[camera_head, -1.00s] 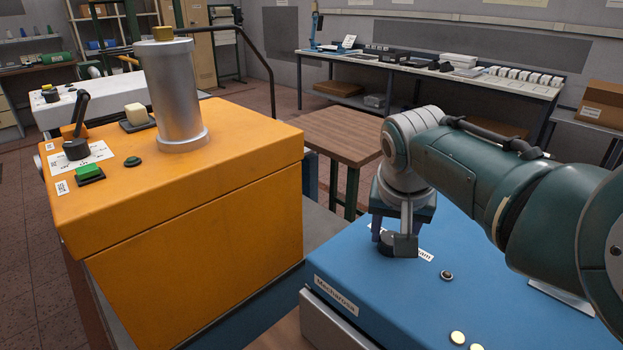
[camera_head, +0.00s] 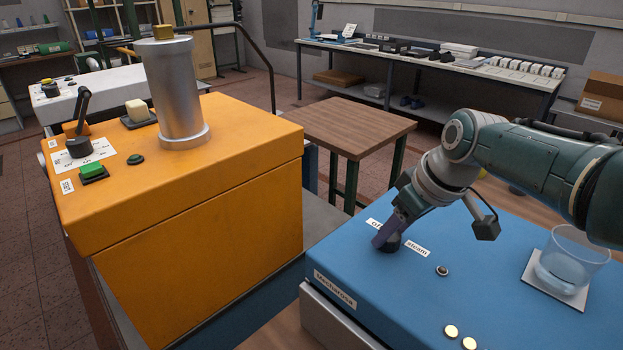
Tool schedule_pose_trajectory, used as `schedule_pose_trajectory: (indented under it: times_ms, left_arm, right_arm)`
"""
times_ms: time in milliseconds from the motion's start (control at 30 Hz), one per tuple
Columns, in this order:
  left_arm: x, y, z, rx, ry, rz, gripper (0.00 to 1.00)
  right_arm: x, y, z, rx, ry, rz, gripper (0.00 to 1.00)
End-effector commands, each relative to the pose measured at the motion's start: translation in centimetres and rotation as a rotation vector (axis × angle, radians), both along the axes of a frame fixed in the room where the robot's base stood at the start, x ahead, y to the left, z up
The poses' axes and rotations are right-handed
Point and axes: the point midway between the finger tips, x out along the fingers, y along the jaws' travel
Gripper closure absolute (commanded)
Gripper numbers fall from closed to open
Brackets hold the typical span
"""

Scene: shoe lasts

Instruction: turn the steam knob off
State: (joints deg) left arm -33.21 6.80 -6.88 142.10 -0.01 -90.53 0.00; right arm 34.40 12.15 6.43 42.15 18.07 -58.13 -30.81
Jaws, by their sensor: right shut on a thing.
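The steam knob (camera_head: 389,246) is a small dark knob on top of the blue machine (camera_head: 395,290). It sits between a label starting with "of" (camera_head: 374,225) and a "steam" label (camera_head: 417,249). My right gripper (camera_head: 386,238) comes down on it at a slant, shut on the knob. The fingers and wrist cover much of the knob, so its pointing direction cannot be told. My left gripper is not in view.
A glass (camera_head: 572,262) stands on a white square right of my wrist. A round button (camera_head: 441,270) lies near the knob. The orange machine (camera_head: 200,240) with a metal cylinder (camera_head: 176,95) stands at left. A wooden table (camera_head: 347,125) is behind.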

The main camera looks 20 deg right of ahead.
Motion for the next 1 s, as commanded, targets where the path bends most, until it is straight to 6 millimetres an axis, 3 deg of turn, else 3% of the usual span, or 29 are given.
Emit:
schedule_pose_trajectory:
  times_ms: [400, 900, 933, 1000]
  left_arm:
    - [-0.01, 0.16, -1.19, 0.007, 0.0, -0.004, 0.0]
    - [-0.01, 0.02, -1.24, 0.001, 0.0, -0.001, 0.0]
    - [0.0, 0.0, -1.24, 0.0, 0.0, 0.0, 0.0]
    - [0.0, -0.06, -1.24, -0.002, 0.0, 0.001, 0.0]
  right_arm:
    - [0.02, -0.12, -0.08, -0.002, 0.001, 0.167, 1.0]
    - [-0.01, -0.11, -0.05, -0.003, 0.002, 0.186, 1.0]
    - [-0.01, -0.11, -0.05, -0.003, 0.002, 0.186, 0.49]
    - [-0.01, -0.11, -0.05, -0.003, 0.002, 0.186, 0.41]
